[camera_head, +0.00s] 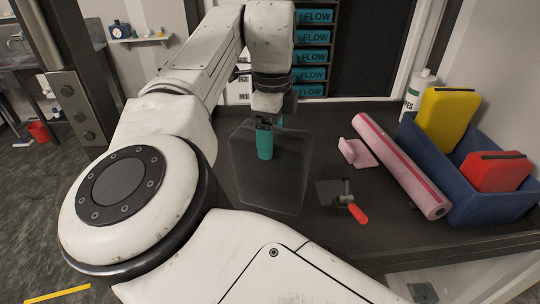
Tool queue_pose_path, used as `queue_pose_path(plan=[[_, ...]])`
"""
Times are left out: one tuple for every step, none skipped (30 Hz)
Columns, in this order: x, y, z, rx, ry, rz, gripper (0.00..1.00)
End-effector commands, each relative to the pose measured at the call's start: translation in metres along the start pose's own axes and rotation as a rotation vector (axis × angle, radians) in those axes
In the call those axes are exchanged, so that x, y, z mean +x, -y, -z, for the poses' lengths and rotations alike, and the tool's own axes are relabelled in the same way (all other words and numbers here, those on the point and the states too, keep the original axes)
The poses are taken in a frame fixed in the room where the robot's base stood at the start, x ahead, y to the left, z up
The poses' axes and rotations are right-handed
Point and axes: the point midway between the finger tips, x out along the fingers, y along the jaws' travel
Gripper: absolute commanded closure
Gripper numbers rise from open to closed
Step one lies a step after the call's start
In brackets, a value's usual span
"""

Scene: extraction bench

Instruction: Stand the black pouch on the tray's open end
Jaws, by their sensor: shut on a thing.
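My gripper (270,125) has teal fingertips and is shut on the black pouch (285,185), a large dark flat panel with rounded corners. One fingertip lies across the pouch's face; the other is mostly hidden behind it. The pouch hangs upright over the left part of the dark bench. I cannot tell whether its lower edge touches the bench. The blue tray (461,206) is on the right of the bench, apart from my gripper. A yellow pouch (446,118) and a red pouch (495,172) stand tilted in it.
A pink roll (400,163) lies along the tray's left side. Between it and the black pouch are a pink block (358,152) and a red-handled tool (350,205). A white bottle (417,93) stands behind the tray. Shelves of teal FLOW boxes (312,53) stand at the back.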

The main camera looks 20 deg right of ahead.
Motion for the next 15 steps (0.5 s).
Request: queue_pose_path(plan=[[0.002, 0.001, -0.002, -0.001, 0.001, 0.001, 0.89], [0.003, 0.002, -0.002, -0.001, 0.001, 0.001, 0.89], [0.004, 0.003, -0.003, 0.000, 0.001, 0.001, 0.89], [0.005, 0.003, -0.003, 0.000, 0.001, 0.000, 0.89], [0.007, 0.004, -0.004, -0.001, 0.002, 0.000, 0.89], [0.010, 0.005, -0.006, -0.001, 0.002, 0.000, 0.89], [0.013, 0.006, -0.007, 0.000, 0.003, 0.000, 0.89], [0.017, 0.006, -0.006, 0.001, 0.003, 0.000, 0.89], [0.022, 0.006, -0.006, 0.001, 0.003, 0.001, 0.89], [0.025, 0.006, -0.006, 0.001, 0.002, 0.001, 0.89], [0.029, 0.006, -0.006, 0.001, 0.002, 0.001, 0.89], [0.034, 0.006, -0.006, 0.001, 0.002, 0.001, 0.89], [0.037, 0.006, -0.006, 0.000, 0.002, 0.001, 0.89], [0.039, 0.005, -0.006, 0.000, 0.002, 0.001, 0.89], [0.040, 0.005, -0.006, 0.000, 0.002, 0.001, 0.89]])
